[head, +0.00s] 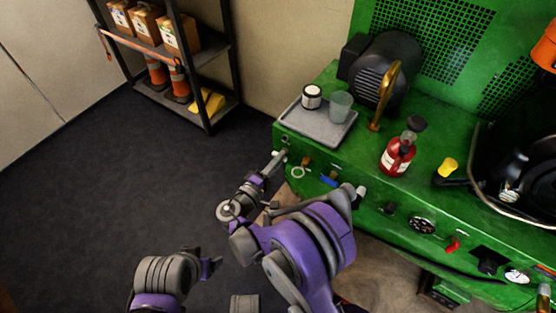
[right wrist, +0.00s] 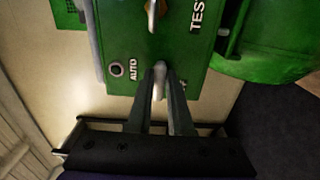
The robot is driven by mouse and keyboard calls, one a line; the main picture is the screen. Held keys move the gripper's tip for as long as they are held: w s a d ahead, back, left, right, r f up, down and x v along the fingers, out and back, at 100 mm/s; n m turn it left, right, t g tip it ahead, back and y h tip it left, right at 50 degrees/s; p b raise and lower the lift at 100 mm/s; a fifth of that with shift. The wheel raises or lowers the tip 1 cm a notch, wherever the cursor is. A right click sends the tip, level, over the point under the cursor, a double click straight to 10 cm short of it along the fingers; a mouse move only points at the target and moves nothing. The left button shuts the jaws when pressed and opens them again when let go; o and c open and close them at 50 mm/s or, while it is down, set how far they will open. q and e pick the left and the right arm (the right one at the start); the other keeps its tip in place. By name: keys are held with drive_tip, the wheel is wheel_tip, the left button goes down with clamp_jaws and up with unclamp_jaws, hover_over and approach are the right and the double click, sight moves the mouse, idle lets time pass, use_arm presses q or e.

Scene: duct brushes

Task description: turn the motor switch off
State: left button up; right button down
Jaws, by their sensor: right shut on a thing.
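The green workbench (head: 350,150) has a front panel with several controls. My right gripper (head: 276,160) reaches the panel's left end. In the right wrist view its fingers (right wrist: 160,80) are shut on a pale metal switch lever (right wrist: 158,88), just right of the AUTO label on the green panel (right wrist: 118,40). The fingers hide part of the lever, and no label naming it as the motor switch is legible. A dark motor (head: 385,70) stands on the bench. Part of my left arm shows at the lower left; whether its gripper (head: 211,265) is open is unclear.
A grey tray (head: 318,132) with a cup and a jar sits above the panel. A red bottle (head: 397,156) stands to its right. Another lever (right wrist: 152,15) is near the TEST label. A shelf (head: 185,50) stands at the back left. The dark floor is clear.

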idle(0.3)
drive_tip(key=c, duration=0.9)
unclamp_jaws()
drive_tip(key=shift+w, duration=0.1)
drive_tip(key=shift+o, duration=0.2)
